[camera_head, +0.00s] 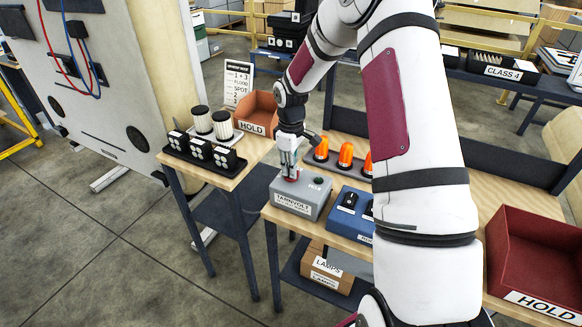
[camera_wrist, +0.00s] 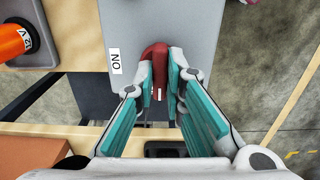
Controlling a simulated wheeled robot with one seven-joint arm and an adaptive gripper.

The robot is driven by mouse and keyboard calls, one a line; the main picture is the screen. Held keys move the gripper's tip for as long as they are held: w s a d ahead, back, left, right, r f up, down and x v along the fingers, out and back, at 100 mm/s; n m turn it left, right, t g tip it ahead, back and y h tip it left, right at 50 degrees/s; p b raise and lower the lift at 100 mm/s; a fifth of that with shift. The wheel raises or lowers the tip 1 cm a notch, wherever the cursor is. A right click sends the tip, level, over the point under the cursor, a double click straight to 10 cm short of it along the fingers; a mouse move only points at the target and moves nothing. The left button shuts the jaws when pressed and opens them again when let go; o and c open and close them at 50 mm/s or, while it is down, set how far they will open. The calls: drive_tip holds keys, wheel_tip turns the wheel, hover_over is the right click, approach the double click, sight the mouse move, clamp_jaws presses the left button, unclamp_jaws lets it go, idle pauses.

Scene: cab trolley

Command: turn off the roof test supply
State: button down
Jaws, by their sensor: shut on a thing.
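The roof test supply looks to be the grey box (camera_head: 313,206) with a TARNVOLT label, on the wooden trolley top. Its red switch handle (camera_wrist: 154,52) shows in the wrist view between the teal pads of my gripper (camera_wrist: 161,78). My gripper is shut on this handle from above. In the head view my gripper (camera_head: 290,166) reaches down onto the box top, and only a bit of red shows under it. A white label (camera_wrist: 115,62) reading ON, upside down in the wrist view, sits on the box beside the handle.
A blue box (camera_head: 349,221) with black knobs stands just right of the grey box. Orange lamps (camera_head: 345,155) stand behind. Black-and-white lights (camera_head: 200,152) and an orange HOLD bin (camera_head: 260,112) are on the left table. A red HOLD bin (camera_head: 535,250) is at right.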

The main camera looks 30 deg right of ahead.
drive_tip(key=c, duration=1.7)
unclamp_jaws()
drive_tip(key=shift+o, duration=0.2)
wheel_tip(320, 180, up, 12)
